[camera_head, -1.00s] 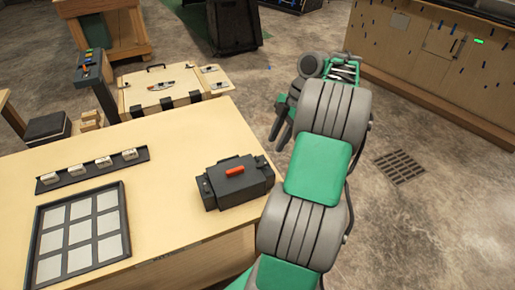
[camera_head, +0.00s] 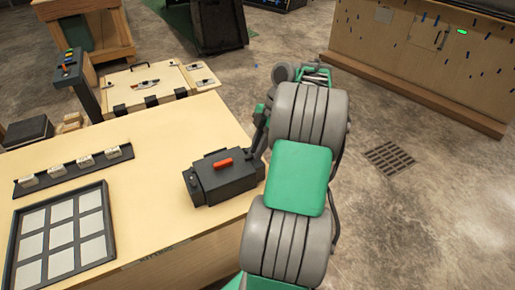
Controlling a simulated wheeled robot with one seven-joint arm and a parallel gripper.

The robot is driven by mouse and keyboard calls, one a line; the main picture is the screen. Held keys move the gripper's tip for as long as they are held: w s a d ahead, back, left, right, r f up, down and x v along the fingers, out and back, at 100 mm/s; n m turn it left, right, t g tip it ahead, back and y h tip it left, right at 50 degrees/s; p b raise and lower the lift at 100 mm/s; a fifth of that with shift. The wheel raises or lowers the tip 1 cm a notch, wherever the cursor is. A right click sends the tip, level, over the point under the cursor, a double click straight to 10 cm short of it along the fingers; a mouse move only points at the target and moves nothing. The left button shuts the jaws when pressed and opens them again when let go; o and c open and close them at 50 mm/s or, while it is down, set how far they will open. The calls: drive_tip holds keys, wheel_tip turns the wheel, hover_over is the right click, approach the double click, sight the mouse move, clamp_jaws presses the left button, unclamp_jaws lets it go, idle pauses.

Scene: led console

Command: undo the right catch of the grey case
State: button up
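The dark grey case (camera_head: 226,184) with a red handle (camera_head: 222,162) on its lid sits near the right edge of the wooden table (camera_head: 150,215). Its lid looks closed. My arm crosses just right of it and meets its right end in the picture. My gripper (camera_head: 256,140) points down by the case's far right corner. I cannot tell whether it touches the case or whether its fingers are apart. The right catch cannot be made out.
A dark tray of pale square tiles (camera_head: 60,242) and a dark rack with several small pale blocks (camera_head: 75,170) lie left of the case. A latched wooden box (camera_head: 130,108) stands behind the table. Floor right of the table is open, with a drain grate (camera_head: 389,158).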

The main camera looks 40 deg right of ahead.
clamp_jaws()
drive_tip(key=shift+m, duration=0.3)
drive_tip(key=m+b, duration=0.1)
drive_tip(key=m+t+b, duration=0.1)
drive_tip(key=shift+s+f+m+h, duration=0.15)
drive_tip(key=shift+m+h, duration=0.15)
drive_tip(key=shift+m, duration=0.1)
drive_tip(key=m, duration=0.1)
drive_tip(key=m+t+b, duration=0.1)
drive_tip(key=m, duration=0.1)
drive_tip(key=m+h+b, duration=0.1)
drive_tip(key=shift+s+a+t, duration=0.15)
drive_tip(key=shift+a+t, duration=0.1)
drive_tip(key=shift+t, duration=0.05)
drive_tip(key=m+b, duration=0.1)
drive_tip(key=m, duration=0.1)
drive_tip(key=m+h+b, duration=0.1)
drive_tip(key=m, duration=0.1)
drive_tip(key=m+h+b, duration=0.1)
drive_tip(key=shift+a+m+t, duration=0.25)
drive_tip(key=shift+m+t, duration=0.15)
drive_tip(key=shift+a+m+h+b, duration=0.1)
drive_tip(key=shift+m+h+b, duration=0.5)
drive_tip(key=shift+m, duration=1)
drive_tip(key=shift+r, duration=0.2)
